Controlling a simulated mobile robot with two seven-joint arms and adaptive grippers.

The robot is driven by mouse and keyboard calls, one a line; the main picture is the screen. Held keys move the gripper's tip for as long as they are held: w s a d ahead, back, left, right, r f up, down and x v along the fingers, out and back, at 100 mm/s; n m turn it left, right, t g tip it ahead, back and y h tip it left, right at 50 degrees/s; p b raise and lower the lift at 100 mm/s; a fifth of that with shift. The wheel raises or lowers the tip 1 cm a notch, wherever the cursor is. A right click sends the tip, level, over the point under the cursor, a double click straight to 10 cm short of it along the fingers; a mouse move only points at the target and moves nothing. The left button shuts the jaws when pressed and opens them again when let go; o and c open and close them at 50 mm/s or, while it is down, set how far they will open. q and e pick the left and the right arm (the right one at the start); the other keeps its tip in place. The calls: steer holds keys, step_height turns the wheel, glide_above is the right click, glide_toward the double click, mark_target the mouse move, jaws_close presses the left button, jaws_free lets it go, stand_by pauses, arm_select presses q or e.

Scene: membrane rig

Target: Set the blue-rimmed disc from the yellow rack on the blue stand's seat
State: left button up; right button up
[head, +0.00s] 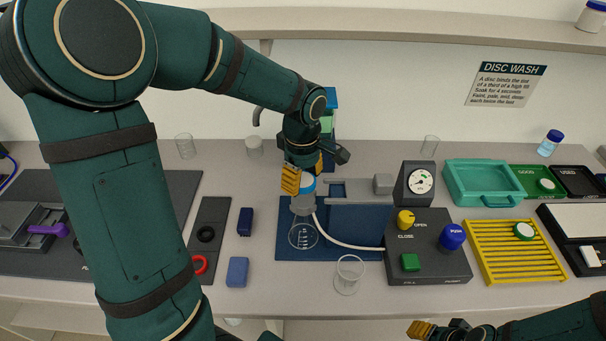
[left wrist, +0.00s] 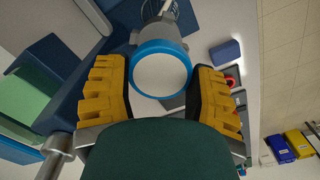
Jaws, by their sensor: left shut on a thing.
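The blue-rimmed disc (head: 308,183) has a white face and sits between the yellow fingers of my left gripper (head: 299,181). In the left wrist view the disc (left wrist: 160,72) shows face-on, with a finger against its rim on each side; the left gripper (left wrist: 158,95) is shut on it. Right below the disc is the grey seat (head: 303,204) of the stand on the blue base (head: 345,247). I cannot tell whether disc and seat touch. The yellow rack (head: 490,262) is at the right. My right gripper (head: 436,330) is at the bottom edge, its opening unclear.
A green-rimmed disc (head: 523,231) lies on the rack. A clear flask (head: 303,235) hangs under the seat, with a white hose to the dark control box (head: 430,262). An empty beaker (head: 348,275) stands in front. A teal tray (head: 484,183) is behind the rack.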

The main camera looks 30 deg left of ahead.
mark_target(303, 198)
arm_select(q)
steer(key=shift+f+b, duration=1.25)
steer(key=shift+f, duration=0.75)
steer(key=shift+f+b, duration=0.45)
steer(key=shift+f, duration=0.1)
steer(key=o, duration=1.1)
step_height(303, 198, up, 12)
steer(key=shift+r, duration=0.1)
